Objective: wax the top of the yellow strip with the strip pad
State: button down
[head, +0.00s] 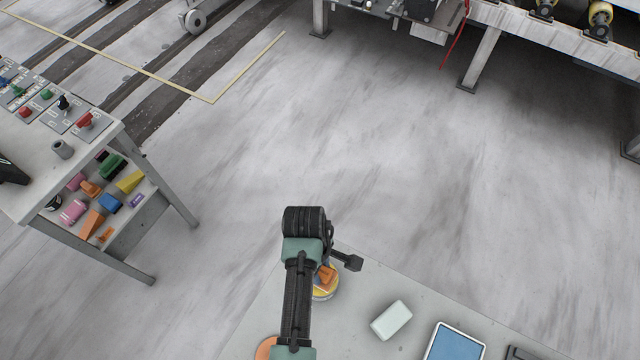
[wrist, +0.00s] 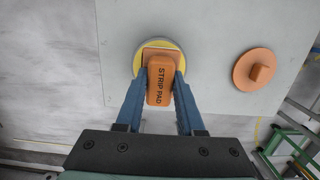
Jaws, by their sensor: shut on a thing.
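My gripper (wrist: 160,78) is shut on the orange strip pad (wrist: 160,85), a block with "STRIP PAD" printed on it. Its blue fingers lie on both sides of the pad. The pad is over a round yellow-rimmed piece (wrist: 138,62) on the pale slab (wrist: 215,35); a long yellow strip cannot be made out there. I cannot tell whether the pad touches the yellow surface. In the head view the orange pad (head: 326,274) and the yellow piece (head: 328,293) show partly behind my arm, which hides the fingers.
An orange disc with a raised knob (wrist: 243,82) lies right of the pad in the wrist view. A whitish block (head: 391,320) and a blue-topped tray (head: 455,343) are on the slab in the head view. A workbench (head: 100,150) with coloured items stands left, across open floor.

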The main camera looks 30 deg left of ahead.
aim_at(327, 270)
jog(key=shift+f, duration=0.55)
dwell(1.8)
jog(key=shift+r, duration=0.1)
notch_tip(327, 270, up, 7)
jog(key=p, duration=0.7)
dwell(0.8)
jog(key=shift+w+d+f+m+b, duration=0.3)
jog(key=shift+w+d+m+b, duration=0.1)
jog(key=shift+b, duration=0.2)
jog(key=w+d+f+m+g+y+b, duration=0.1)
jog(key=w+d+f+m+b, duration=0.1)
jog(key=d+m+b, duration=0.8)
jog(key=f+m+b, duration=0.1)
jog(key=m+b, duration=0.3)
jog(key=m, duration=0.2)
jog(key=shift+w+d+f+m+b, duration=0.15)
jog(key=shift+w+f+m+b, duration=0.05)
jog(key=shift+m+b, duration=0.2)
